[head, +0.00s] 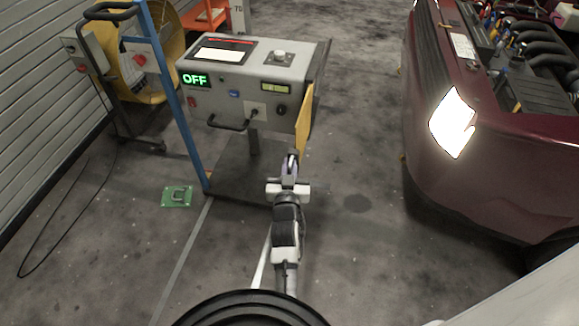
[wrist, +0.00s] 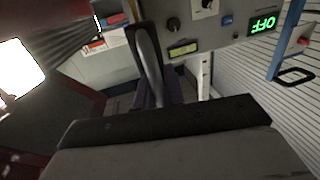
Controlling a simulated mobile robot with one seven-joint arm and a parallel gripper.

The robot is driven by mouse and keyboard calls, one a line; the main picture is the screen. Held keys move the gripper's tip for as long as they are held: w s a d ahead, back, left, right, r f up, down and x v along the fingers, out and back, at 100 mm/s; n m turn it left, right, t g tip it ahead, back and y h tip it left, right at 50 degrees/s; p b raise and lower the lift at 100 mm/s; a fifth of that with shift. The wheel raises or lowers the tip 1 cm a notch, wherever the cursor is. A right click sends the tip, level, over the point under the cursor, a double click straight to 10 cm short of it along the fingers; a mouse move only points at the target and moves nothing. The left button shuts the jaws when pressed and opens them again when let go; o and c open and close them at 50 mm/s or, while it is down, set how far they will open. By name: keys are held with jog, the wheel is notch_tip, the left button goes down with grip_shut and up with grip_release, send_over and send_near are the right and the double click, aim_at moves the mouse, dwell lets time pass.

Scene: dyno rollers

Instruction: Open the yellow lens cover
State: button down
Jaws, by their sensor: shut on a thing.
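A yellow panel, which I take for the yellow lens cover (head: 304,118), stands upright at the right front edge of a grey console (head: 228,108) in the head view. I see it nearly edge-on. My gripper (head: 291,163) is at the panel's lower end and is shut on it. The contact itself is too small to see. In the wrist view my purple-grey gripper (wrist: 160,98) shows partly behind a dark part of my wrist. A grey curved bar (wrist: 148,52) runs up from between the fingers. No yellow shows there.
The console has a green OFF display (head: 195,79), knobs and a front handle (head: 228,124). A blue post (head: 178,105) stands at its left. A dark red car (head: 472,150) with a lit headlight is on the right. Clear floor lies between car and console.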

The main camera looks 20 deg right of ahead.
jog(key=shift+a, duration=0.1)
dwell(0.3)
jog(key=c, duration=1.5)
grip_release()
jog(key=shift+s, duration=0.15)
